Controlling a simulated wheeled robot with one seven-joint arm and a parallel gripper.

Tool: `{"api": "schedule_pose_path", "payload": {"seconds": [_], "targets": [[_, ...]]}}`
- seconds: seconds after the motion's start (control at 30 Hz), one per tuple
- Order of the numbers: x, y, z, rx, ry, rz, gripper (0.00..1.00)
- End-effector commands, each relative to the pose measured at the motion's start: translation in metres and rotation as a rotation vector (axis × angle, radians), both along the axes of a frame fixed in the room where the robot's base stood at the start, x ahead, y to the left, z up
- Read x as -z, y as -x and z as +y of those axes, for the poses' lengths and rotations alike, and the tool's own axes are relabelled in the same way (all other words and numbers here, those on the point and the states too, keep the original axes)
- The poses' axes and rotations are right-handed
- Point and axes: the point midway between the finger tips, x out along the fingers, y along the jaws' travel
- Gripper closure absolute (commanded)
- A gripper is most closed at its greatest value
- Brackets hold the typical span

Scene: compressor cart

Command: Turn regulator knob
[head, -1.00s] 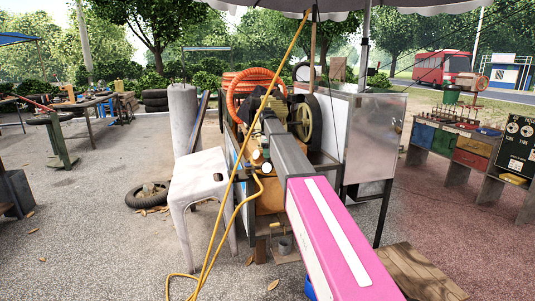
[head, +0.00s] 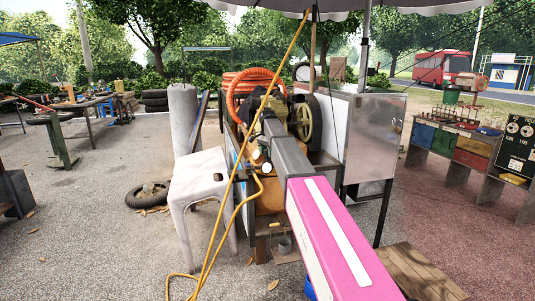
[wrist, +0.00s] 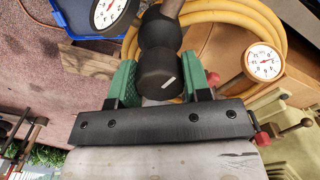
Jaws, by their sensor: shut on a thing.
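The regulator knob (wrist: 158,72) is black, with a short white mark on its end face. It shows in the wrist view between the green fingers of my gripper (wrist: 160,84). The gripper is shut on the knob, one finger on each side. A white dial gauge (wrist: 264,62) with a red needle is to the right of the knob, and another gauge (wrist: 108,12) is at the upper left. In the head view my pink and grey arm reaches to the compressor cart, and the knob cannot be made out there. Small gauges (head: 257,153) show beside the arm.
A yellow hose (wrist: 225,18) loops close behind the knob. In the head view, the yellow hose (head: 213,240) also runs to the ground. A white stool (head: 198,180) stands left of the cart, and a metal cabinet (head: 372,135) to its right.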

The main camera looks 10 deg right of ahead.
Motion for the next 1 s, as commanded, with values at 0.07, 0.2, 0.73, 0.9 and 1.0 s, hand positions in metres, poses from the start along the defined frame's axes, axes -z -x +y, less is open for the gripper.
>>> {"api": "schedule_pose_path", "payload": {"seconds": [0.07, 0.2, 0.73, 0.9, 1.0], "targets": [[-0.0003, -0.0002, -0.0001, -0.052, 0.000, 0.000, 0.80], [-0.0003, -0.0002, -0.0001, -0.131, -0.001, -0.001, 0.80], [-0.0003, -0.0003, 0.0000, -0.239, -0.001, -0.001, 0.80], [-0.0003, -0.0003, 0.0000, -0.239, -0.001, -0.001, 0.80], [-0.0003, -0.0002, 0.0001, -0.239, -0.001, -0.001, 0.53]]}}
